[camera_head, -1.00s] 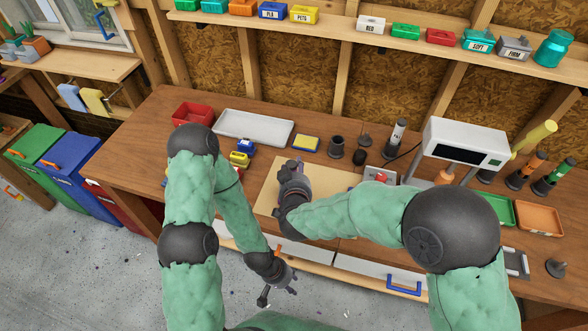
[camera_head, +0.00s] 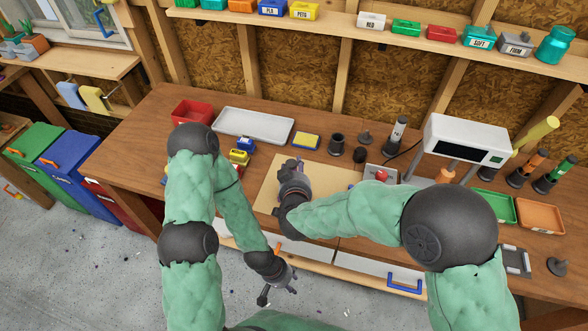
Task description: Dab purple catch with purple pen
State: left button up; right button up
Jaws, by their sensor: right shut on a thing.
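My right gripper (camera_head: 292,168) is over the tan board (camera_head: 335,178) on the workbench, at the end of the arm from the right. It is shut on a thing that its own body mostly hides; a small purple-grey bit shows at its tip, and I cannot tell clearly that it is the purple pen. My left gripper (camera_head: 282,284) hangs low in front of the bench, above the floor, away from the objects; its fingers are too small to judge. Small blue and yellow blocks (camera_head: 240,157) stand left of the board. I cannot make out the purple catch.
A red bin (camera_head: 192,112), a grey tray (camera_head: 253,127) and a yellow-blue sponge (camera_head: 306,142) lie at the back. Dark holders (camera_head: 336,145), a red-button box (camera_head: 381,176) and a white machine (camera_head: 466,139) stand to the right. Green (camera_head: 503,208) and orange trays (camera_head: 540,217) lie farther right.

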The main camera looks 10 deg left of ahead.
jog(key=shift+r+p, duration=0.45)
jog(key=shift+p, duration=0.1)
dwell(0.5)
